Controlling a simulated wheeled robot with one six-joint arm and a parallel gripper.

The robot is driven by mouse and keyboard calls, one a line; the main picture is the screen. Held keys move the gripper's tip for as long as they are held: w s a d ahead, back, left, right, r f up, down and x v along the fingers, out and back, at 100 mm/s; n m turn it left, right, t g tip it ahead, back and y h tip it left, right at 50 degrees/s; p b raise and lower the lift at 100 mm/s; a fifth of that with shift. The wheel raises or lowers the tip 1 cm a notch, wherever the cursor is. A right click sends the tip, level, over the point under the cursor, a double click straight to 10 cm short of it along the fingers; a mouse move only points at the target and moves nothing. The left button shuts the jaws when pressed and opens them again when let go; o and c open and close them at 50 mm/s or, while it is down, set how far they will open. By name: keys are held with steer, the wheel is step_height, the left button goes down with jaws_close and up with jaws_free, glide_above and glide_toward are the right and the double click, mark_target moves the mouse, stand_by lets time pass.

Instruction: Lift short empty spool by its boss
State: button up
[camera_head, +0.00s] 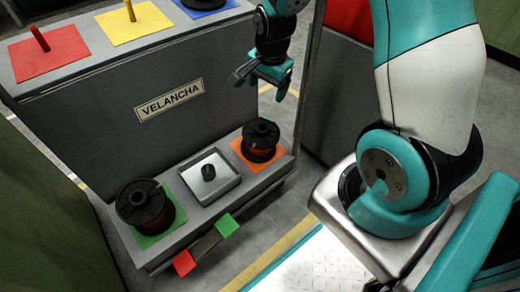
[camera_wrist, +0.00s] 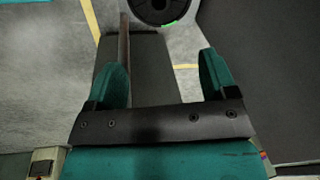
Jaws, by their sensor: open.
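Two black-flanged spools stand on the low shelf in the head view. One spool (camera_head: 145,206) is on a green mat (camera_head: 165,232), and the other spool (camera_head: 261,140) is on an orange mat (camera_head: 240,151). Both show brown or copper colour between their flanges, so I cannot tell which is the short empty one. My gripper (camera_head: 262,84) is open and empty, above and behind the orange-mat spool in the picture. In the wrist view, the open fingers (camera_wrist: 163,75) are apart, and a black flange (camera_wrist: 163,8) with a centre hole is cut off at the top edge.
A grey panel marked VELANCHA (camera_head: 169,100) rises behind the shelf. Its top carries red, yellow and blue mats with pegs. Red and green tabs stick out at the shelf's front.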

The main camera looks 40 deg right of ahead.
steer(key=b, duration=0.6)
glide_above(263, 125)
steer(key=s+a, duration=0.1)
steer(key=s, duration=0.1)
step_height(263, 125, down, 12)
steer(key=shift+w+r, duration=0.1)
steer(key=f+b, duration=0.2)
steer(key=f, duration=0.1)
steer(key=f+b, duration=0.2)
steer(key=shift+w+f, duration=0.15)
steer(key=shift+w, duration=0.2)
steer(key=shift+c, duration=0.2)
steer(key=shift+w, duration=0.1)
steer(key=c, duration=1.4)
steer(key=shift+r, duration=0.25)
